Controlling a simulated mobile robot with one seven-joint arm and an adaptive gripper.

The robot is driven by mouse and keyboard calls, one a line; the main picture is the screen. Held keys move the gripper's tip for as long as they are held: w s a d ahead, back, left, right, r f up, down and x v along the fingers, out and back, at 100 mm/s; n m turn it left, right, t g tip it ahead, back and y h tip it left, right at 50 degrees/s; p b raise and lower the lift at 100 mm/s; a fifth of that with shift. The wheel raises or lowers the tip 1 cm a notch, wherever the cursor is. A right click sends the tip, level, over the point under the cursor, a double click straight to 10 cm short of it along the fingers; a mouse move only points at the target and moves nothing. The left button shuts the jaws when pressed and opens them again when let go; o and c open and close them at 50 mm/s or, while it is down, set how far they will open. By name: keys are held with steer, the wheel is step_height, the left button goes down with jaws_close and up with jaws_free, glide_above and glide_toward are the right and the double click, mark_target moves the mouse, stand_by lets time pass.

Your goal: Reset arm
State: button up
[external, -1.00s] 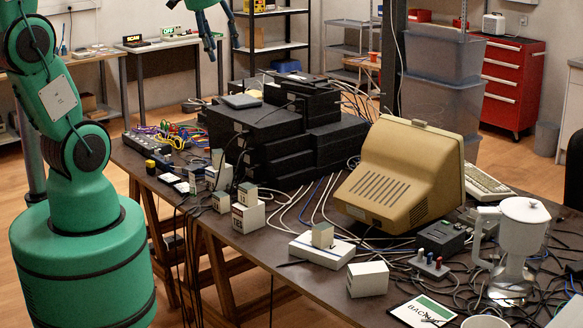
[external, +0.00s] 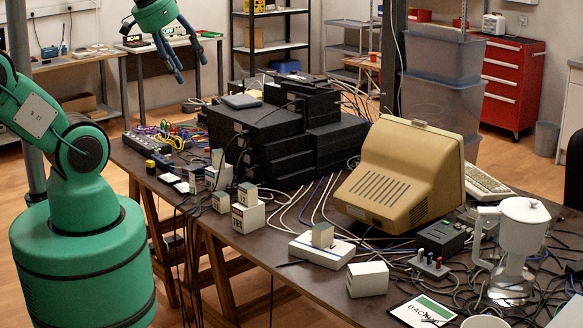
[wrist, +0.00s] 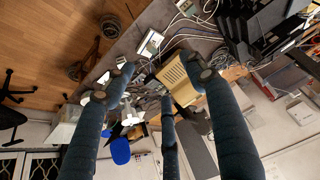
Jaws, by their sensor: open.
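My gripper (external: 181,62) shows at the upper left of the external view, above the far left part of the table (external: 165,192). Its dark fingers are spread, hang downward and hold nothing. My green arm bends on the left side of that view, and its middle part runs out of the picture. In the wrist view my gripper (wrist: 170,88) has its fingers apart, with the table and the beige monitor (wrist: 178,76) seen far off between them.
The table carries a stack of black boxes (external: 262,135), a beige monitor (external: 396,178), small white boxes, a blender (external: 515,245) and many loose cables. A red drawer cabinet (external: 510,83) and grey bins (external: 441,95) stand behind. Shelves line the back wall.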

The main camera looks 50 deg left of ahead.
step_height(320, 180, down, 5)
steer(key=b, duration=0.4)
steer(key=shift+r+b, duration=0.15)
steer(key=shift+b, duration=0.25)
